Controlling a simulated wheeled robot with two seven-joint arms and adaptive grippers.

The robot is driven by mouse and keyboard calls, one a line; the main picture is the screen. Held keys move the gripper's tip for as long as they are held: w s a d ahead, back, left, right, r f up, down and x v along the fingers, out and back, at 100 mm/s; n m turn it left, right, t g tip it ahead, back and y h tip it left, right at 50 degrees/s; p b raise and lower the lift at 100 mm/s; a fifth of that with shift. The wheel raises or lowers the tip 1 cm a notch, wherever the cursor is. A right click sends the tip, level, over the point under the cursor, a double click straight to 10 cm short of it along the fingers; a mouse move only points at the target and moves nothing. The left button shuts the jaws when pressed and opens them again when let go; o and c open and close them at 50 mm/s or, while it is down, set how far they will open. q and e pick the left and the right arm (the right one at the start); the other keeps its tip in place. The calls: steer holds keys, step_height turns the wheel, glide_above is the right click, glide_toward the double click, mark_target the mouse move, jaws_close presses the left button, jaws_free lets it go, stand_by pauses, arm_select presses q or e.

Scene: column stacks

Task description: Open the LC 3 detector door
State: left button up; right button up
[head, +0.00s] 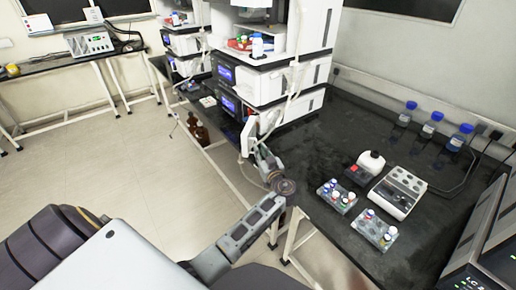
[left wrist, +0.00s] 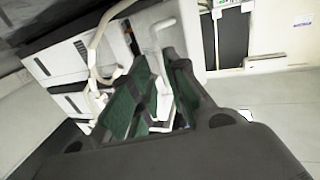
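My left gripper (head: 262,153) is at the front of the white instrument stack in the middle of the head view, close to a white panel (head: 247,135) standing out from it. I cannot tell whether they touch. In the left wrist view, the gripper's green-padded fingers (left wrist: 152,108) are apart, with white parts of the stack seen between and beyond them. A dark-fronted unit (head: 462,281) at the bottom right carries a label that seems to read LC 3; it is mostly cut off. No detector door can be made out on it. My right gripper is not in view.
Loose tubing (head: 285,85) hangs down the stack front. Brown bottles (head: 197,129) stand lower left of it. The floor at left is clear.

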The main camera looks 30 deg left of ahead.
arm_select(q)
steer(key=v, duration=0.7)
steer(key=shift+s+d, duration=0.2)
steer(key=shift+d, duration=0.15)
